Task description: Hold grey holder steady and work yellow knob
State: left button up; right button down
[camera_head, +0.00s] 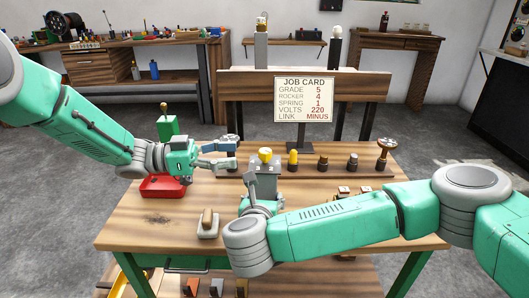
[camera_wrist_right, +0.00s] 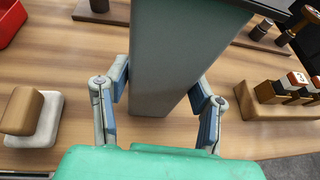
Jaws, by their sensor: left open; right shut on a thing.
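The grey holder (camera_head: 263,182) stands upright on the wooden table, with the yellow knob (camera_head: 265,154) on top. In the right wrist view the holder is a tall grey post (camera_wrist_right: 180,60) between the blue pads of my right gripper (camera_wrist_right: 160,86), which is shut on it. In the head view my right arm partly hides that grip and the holder's lower part. My left gripper (camera_head: 233,156) is open and empty, its fingers pointing right, just left of the knob and apart from it. The knob is out of the right wrist view.
A job card sign (camera_head: 304,99) stands behind the holder. A row of small parts, one yellow-topped (camera_head: 293,159), stands to its right. A red tray (camera_head: 163,187) is under my left arm. A brown-handled block (camera_head: 208,224) lies front left. Bare tabletop lies at front left.

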aim_at(265, 150)
pick_arm(q)
jog(key=d, duration=0.5)
jog(key=w+d, duration=0.1)
jog(key=d, duration=0.2)
jog(key=shift+d, duration=0.1)
grip_shut()
